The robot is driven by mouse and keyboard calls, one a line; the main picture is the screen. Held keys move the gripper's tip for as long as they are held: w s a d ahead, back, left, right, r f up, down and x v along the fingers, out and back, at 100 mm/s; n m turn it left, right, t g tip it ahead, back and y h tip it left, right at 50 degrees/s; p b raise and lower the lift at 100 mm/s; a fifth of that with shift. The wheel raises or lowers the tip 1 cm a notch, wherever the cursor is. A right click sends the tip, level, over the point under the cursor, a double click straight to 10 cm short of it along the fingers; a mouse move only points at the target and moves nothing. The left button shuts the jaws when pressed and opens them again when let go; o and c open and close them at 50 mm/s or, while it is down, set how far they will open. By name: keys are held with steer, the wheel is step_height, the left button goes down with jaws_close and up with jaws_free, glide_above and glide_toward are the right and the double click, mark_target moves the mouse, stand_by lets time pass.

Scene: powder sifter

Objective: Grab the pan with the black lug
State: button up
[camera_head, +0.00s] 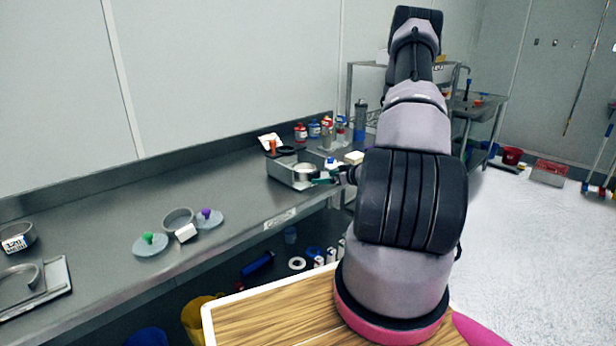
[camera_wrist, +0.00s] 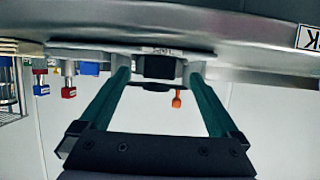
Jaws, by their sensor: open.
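My gripper (camera_head: 326,180) is at the right side of the box. In the wrist view my gripper (camera_wrist: 159,76) has its two green fingers apart, one on each side of the lug. Whether a finger touches the pan cannot be told.
Bottles (camera_head: 327,126) stand behind the box. The counter between these and the box is clear.

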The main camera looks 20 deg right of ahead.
mark_target(316, 177)
steer(key=x, duration=0.4)
steer(key=shift+w, duration=0.3)
steer(key=shift+a, duration=0.1)
jaws_close()
